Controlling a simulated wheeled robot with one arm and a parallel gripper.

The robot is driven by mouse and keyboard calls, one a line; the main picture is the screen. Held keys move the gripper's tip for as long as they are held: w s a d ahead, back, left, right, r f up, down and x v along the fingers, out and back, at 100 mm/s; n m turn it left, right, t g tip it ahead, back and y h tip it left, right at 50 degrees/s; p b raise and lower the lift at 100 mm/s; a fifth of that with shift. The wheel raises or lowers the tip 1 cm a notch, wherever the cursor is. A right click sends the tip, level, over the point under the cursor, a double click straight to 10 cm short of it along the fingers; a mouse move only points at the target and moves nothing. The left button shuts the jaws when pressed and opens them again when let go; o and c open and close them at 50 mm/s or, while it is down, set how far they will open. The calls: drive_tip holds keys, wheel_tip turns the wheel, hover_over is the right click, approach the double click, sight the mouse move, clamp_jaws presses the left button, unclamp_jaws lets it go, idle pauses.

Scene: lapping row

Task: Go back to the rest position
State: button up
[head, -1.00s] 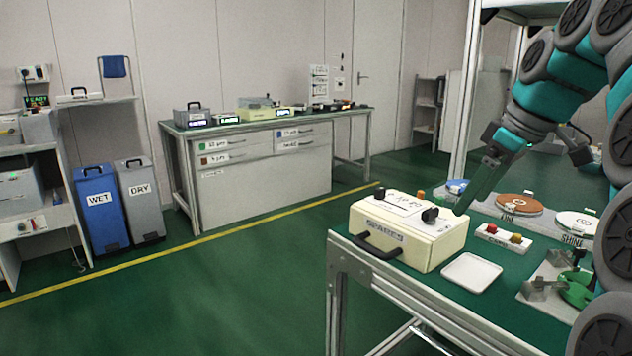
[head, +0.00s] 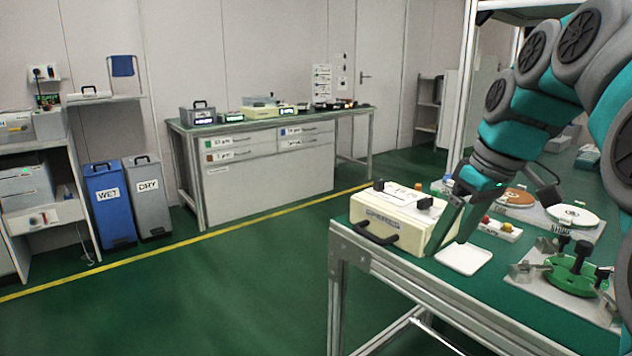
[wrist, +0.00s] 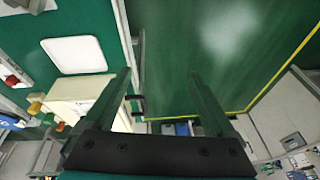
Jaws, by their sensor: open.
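My gripper (head: 456,220) is at the right of the head view, its fingers pointing down beside the right side of the cream SPARES case (head: 392,222). In the wrist view my gripper (wrist: 160,85) shows two dark green fingers wide apart with nothing between them. The case (wrist: 82,92) lies partly behind the left finger there. I cannot tell whether the finger touches the case. A white square tray (head: 464,258) lies on the green bench (head: 505,290), just right of the fingertips; it is empty in the wrist view (wrist: 75,54).
A green fixture (head: 572,275) on a plate stands at the bench's right. A button box (head: 500,229) and round discs (head: 572,215) lie behind the tray. WET (head: 108,205) and DRY (head: 148,198) bins stand by the far wall. Open green floor (head: 230,300) lies left of the bench.

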drive_tip(key=s+a+f+m+g+h, duration=0.1)
drive_tip(key=s+a+f+m+g, duration=0.1)
drive_tip(key=s+f, duration=1)
drive_tip(key=s+a+f+m+g+h, duration=0.1)
drive_tip(key=s+a+f+m, duration=0.3)
drive_tip(key=s+f, duration=0.9)
drive_tip(key=shift+s+a+g+h, duration=0.15)
drive_tip(key=shift+s+g+h, duration=0.15)
drive_tip(key=shift+s+g, duration=0.3)
